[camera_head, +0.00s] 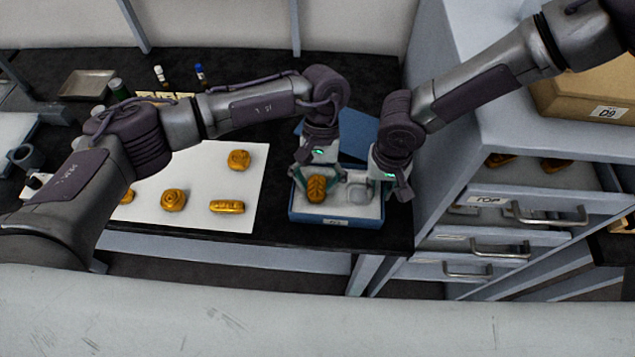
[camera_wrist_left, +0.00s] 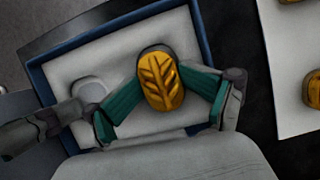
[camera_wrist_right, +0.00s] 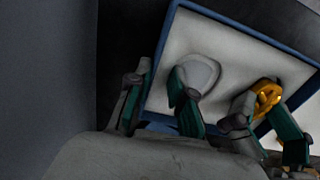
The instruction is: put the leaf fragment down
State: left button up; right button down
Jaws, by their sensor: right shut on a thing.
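The leaf fragment (camera_head: 317,190), gold with a leaf relief, is at the left side of the blue-walled box (camera_head: 335,221), over its white lining. It also shows in the left wrist view (camera_wrist_left: 161,80). My left gripper (camera_head: 315,178) has its green fingers on either side of the fragment, spread and very close to its edges. My right gripper (camera_head: 388,186) is shut on the box's right wall, one finger inside and one outside, as the right wrist view (camera_wrist_right: 160,98) shows. An empty pale hollow (camera_wrist_right: 199,74) lies beside the fragment in the lining.
A white sheet (camera_head: 240,212) to the left holds several gold pieces, including a bar-shaped one (camera_head: 227,207). A blue lid (camera_head: 357,128) lies behind the box. A grey drawer cabinet (camera_head: 500,190) stands close on the right. The table's front edge is just before the box.

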pick_arm(q)
jog(key=shift+w+r, duration=0.1)
jog(key=shift+r, duration=0.3)
jog(key=v, duration=1.2)
jog(key=shift+r, duration=0.4)
pick_arm(e)
jog(key=c, duration=1)
grip_release()
jog(key=shift+o, duration=0.2)
